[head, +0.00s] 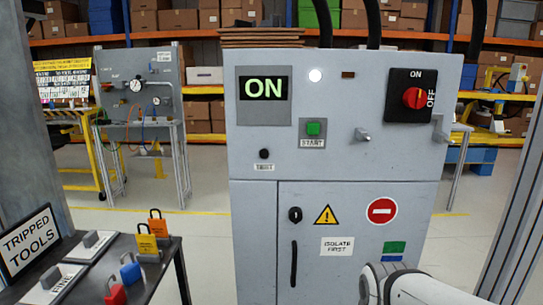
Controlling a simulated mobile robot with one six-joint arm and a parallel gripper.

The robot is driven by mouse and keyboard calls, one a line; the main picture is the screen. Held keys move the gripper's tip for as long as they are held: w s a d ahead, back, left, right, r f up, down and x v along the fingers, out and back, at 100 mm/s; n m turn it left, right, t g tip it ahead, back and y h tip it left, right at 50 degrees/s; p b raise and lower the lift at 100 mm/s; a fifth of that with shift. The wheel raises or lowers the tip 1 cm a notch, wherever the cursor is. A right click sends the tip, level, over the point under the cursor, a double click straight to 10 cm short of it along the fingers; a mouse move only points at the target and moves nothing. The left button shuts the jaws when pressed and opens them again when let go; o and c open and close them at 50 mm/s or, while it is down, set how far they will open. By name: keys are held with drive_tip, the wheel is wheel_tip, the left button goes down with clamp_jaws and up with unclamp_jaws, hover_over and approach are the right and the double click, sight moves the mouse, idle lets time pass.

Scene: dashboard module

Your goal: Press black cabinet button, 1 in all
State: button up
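A grey cabinet (340,140) stands upright in the middle of the head view. A small round black button (264,153) sits on its upper front at the left, above a small label (264,167) that is hard to read. A green button (313,128) marked START is to its right. A display (264,88) above it reads ON in green. My gripper is not visible; only a white part of my arm shows at the bottom right, in front of the cabinet's lower door. Nothing covers the black button.
A black table (150,282) with padlocks and tags stands at lower left. Clear floor (206,240) lies between table and cabinet.

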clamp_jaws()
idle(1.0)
